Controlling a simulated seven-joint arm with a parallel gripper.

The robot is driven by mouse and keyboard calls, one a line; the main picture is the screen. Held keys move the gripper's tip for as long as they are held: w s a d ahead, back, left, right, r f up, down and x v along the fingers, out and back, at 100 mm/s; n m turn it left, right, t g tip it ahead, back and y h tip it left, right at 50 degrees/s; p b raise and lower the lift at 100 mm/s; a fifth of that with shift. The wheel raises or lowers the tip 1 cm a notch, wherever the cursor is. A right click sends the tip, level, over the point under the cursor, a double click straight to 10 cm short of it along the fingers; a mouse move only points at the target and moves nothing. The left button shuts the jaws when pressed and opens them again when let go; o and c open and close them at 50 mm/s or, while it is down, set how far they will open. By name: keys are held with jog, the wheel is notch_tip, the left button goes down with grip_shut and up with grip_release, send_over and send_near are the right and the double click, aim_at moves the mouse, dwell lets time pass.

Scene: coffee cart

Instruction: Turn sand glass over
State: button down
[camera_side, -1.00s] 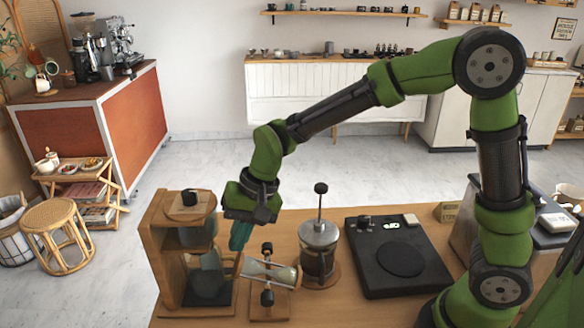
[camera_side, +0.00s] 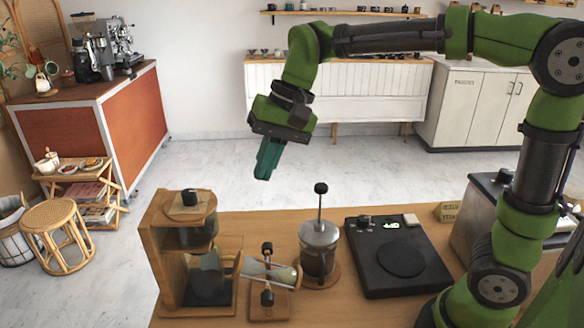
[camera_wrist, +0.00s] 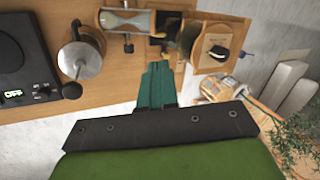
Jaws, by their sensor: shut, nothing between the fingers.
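The sand glass (camera_side: 268,270) sits in a wooden stand with dark knobs on the cart top. In the side view its glass body lies nearly level, slightly tilted, across the upright pivot. It also shows at the top of the wrist view (camera_wrist: 127,20). My gripper (camera_side: 264,173) hangs high above the cart, up and away from the sand glass, with its teal fingers together and empty. In the wrist view the fingers (camera_wrist: 157,75) point toward the counter edge below the stand.
A wooden coffee dripper stand (camera_side: 163,258) holds a carafe left of the sand glass. A French press (camera_side: 318,250) stands close on its right. A black scale (camera_side: 400,258) lies farther right. The air around my gripper is clear.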

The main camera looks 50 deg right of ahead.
jog(key=c, duration=1.7)
grip_release()
jog(key=shift+d+r, duration=0.15)
jog(key=shift+r, duration=0.25)
jog(key=o, duration=0.7)
jog(key=d, duration=0.2)
jog(key=d+f+m, duration=0.1)
jog(key=shift+w+d, duration=0.35)
jog(key=shift+o, duration=0.4)
jog(key=d+f, duration=0.1)
jog(key=d+f+m+h, duration=0.1)
jog(key=f, duration=0.1)
jog(key=shift+d, duration=0.1)
jog(key=m+h, duration=0.1)
send_near(268, 243)
jog(key=x, duration=0.9)
jog(key=shift+g, duration=0.3)
grip_shut()
